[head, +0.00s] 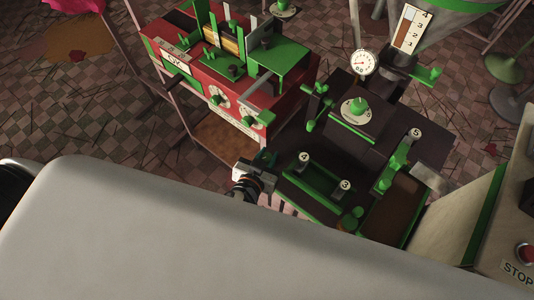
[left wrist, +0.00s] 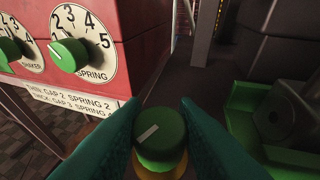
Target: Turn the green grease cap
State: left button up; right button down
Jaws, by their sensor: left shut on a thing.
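The green grease cap (left wrist: 160,140) is a round knob with a white line on top, seen in the left wrist view on a yellowish base. The line slants from lower left to upper right. My left gripper (left wrist: 162,106) has one teal finger on each side of the cap and is shut on it. In the head view my left gripper (head: 265,159) is at the near left edge of the dark machine; the cap cannot be made out clearly there. My right gripper is not in view.
A red machine (head: 205,85) with numbered green dials stands close by on the left; its SPRING dial (left wrist: 68,55) is near my left fingers. The dark machine (head: 370,150) carries green parts, a gauge (head: 364,63) and number tags. A STOP panel (head: 510,235) is at right.

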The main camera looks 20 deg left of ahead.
pick_arm(q)
jog(key=m+h+p, duration=0.1)
jog(key=p, duration=0.1)
jog(key=m+g+h+p, duration=0.1)
jog(key=m+h+p, duration=0.3)
jog(key=shift+w+a+r+g, duration=0.1)
jog(key=shift+a+r+g, duration=0.05)
jog(key=shift+r+g, duration=0.2)
jog(key=m+g+h+p, duration=0.1)
jog(key=m+g+h, duration=0.1)
jog(key=h, duration=0.1)
jog(key=shift+f+m, duration=0.15)
jog(key=shift+m, duration=0.15)
jog(key=shift+w+f+m+g+h+p, duration=0.1)
jog(key=shift+m+g+h+p, duration=0.2)
jog(key=shift+m+g+h, duration=0.5)
jog(key=m+g+h, duration=0.1)
jog(key=m+g, duration=0.1)
jog(key=shift+m+g+b, duration=0.25)
jog(key=shift+m+b, duration=0.1)
jog(key=shift+m, duration=0.05)
jog(key=m+g+b, duration=0.1)
jog(key=m+g, duration=0.1)
jog(key=m+g+h+b, duration=0.1)
jog(key=m+g, duration=0.1)
jog(key=shift+f+h, duration=0.15)
jog(key=shift+h, duration=0.15)
jog(key=shift+m+g+b, duration=0.6)
jog(key=shift+m+g, duration=0.3)
jog(key=shift+g, duration=0.3)
